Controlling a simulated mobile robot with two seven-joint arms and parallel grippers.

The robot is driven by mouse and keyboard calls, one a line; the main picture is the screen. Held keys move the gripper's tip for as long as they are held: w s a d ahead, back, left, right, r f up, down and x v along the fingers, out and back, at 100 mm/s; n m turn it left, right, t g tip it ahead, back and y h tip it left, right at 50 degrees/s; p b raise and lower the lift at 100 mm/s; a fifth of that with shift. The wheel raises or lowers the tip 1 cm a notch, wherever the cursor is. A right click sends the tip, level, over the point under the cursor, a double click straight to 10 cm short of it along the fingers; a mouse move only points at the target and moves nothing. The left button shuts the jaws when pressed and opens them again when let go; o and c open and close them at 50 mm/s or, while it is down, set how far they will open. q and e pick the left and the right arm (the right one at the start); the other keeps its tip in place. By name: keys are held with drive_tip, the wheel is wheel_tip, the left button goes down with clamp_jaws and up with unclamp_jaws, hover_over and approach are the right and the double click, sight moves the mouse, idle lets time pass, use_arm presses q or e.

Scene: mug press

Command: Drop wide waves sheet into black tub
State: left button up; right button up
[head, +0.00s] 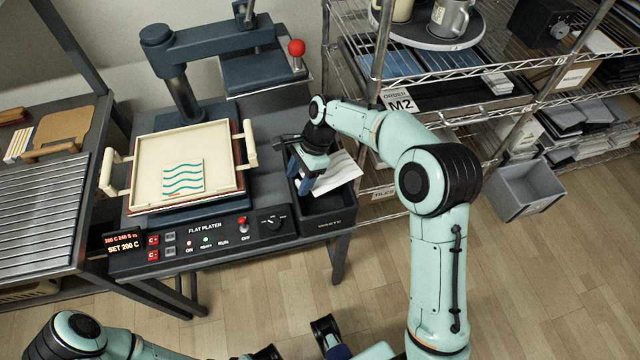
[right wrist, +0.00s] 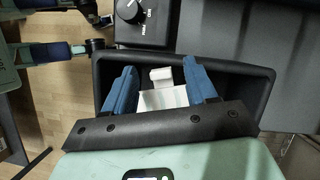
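A small cream sheet with teal wavy lines (head: 183,178) lies in the cream tray (head: 215,140) on the flat plater. The black tub (head: 322,205), with "WASTE" on its front, hangs at the plater's right and also shows in the right wrist view (right wrist: 262,80).
The press head with a red-knobbed lever (head: 296,48) is swung above and behind the tray. A wire shelf (head: 490,85) stands close right of the tub. A grey bin (head: 525,190) is on the floor. A slatted table (head: 40,215) is at left.

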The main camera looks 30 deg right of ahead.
drive_tip(key=p+v, duration=0.2)
drive_tip(key=v, duration=1.1)
drive_tip(key=shift+r+p, duration=0.2)
drive_tip(key=shift+p, duration=0.1)
